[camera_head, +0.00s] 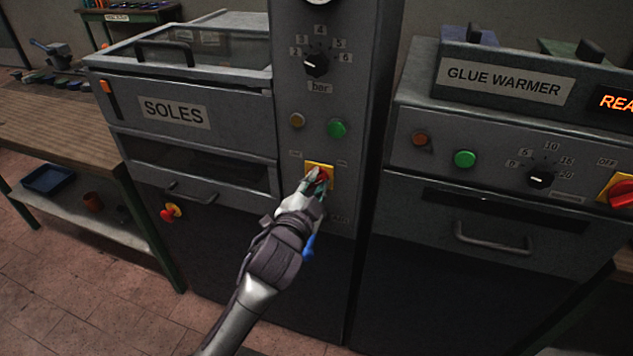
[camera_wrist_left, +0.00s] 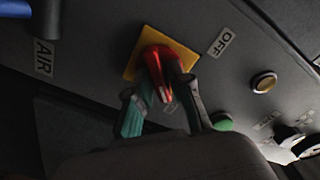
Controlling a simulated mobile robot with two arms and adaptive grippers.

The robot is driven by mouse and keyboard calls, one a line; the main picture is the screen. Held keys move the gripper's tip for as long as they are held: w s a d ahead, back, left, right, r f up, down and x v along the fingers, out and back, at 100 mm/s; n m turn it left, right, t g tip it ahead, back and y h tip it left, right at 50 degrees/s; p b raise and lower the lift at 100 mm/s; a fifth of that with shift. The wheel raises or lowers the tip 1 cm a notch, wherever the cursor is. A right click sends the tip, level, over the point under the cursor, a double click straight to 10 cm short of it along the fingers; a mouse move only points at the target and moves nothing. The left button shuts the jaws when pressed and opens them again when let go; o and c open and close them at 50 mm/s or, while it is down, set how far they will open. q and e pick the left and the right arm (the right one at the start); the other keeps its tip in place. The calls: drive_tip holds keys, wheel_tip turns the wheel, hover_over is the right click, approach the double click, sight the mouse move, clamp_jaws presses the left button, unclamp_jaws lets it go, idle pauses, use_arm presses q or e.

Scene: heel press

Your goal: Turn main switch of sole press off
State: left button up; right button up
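The main switch is a red knob on a yellow plate (camera_head: 332,170), low on the column of the sole press (camera_head: 312,120). My left gripper (camera_head: 318,177) is at this knob and covers part of it in the head view. In the left wrist view the red knob (camera_wrist_left: 155,57) sits between the two fingertips of my left gripper (camera_wrist_left: 168,88). The fingers close in on its sides and appear shut on it. An OFF label (camera_wrist_left: 222,41) is right of the plate there. The knob's exact angle is partly hidden. My right gripper is not in view.
A pressure dial (camera_head: 316,65), an amber button (camera_head: 297,120) and a green button (camera_head: 337,129) are above the switch. The SOLES drawer unit (camera_head: 215,135) adjoins on the left. The glue warmer (camera_head: 500,150), with its own red switch (camera_head: 621,192), stands on the right.

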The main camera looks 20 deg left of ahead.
use_arm(q)
clamp_jaws()
